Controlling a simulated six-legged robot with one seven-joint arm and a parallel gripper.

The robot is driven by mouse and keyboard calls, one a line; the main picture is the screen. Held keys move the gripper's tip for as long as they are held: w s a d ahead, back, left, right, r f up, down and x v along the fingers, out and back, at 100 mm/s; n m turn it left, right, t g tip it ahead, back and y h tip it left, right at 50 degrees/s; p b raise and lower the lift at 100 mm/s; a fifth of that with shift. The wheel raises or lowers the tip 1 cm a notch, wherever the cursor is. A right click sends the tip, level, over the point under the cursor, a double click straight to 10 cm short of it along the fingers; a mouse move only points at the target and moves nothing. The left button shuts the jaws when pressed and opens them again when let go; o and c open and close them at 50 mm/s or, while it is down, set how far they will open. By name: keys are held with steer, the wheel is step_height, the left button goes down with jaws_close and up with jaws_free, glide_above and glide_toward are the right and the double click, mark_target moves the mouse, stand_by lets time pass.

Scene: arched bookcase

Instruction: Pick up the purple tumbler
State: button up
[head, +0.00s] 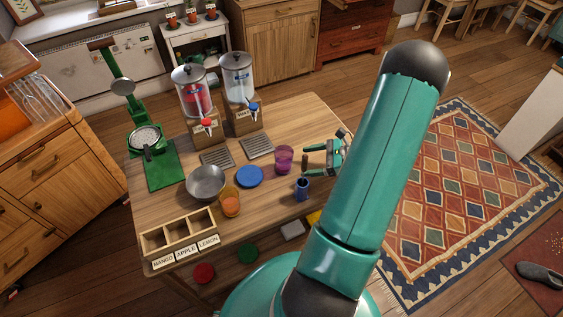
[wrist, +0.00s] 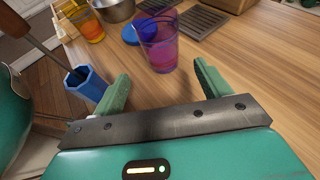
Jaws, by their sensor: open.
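The purple tumbler (head: 284,160) is see-through and stands upright on the wooden table (head: 320,122), right of a blue disc. In the wrist view the tumbler (wrist: 158,42) stands beyond my fingertips, in line with the gap between them. My gripper (head: 312,160) is just right of the tumbler in the head view, low over the table. Its green fingers (wrist: 160,85) are spread apart with nothing between them. They look apart from the tumbler.
A blue holder (head: 302,189) with a dark stick stands close to my left finger in the wrist view. An orange glass (head: 230,203), blue disc (head: 250,177), metal bowl (head: 206,183) and two drink dispensers (head: 240,90) stand nearby.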

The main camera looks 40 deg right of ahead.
mark_target(283, 164)
steer(key=x, duration=0.9)
steer(key=shift+w+f, duration=0.1)
steer(key=shift+w, duration=0.2)
steer(key=c, duration=1.2)
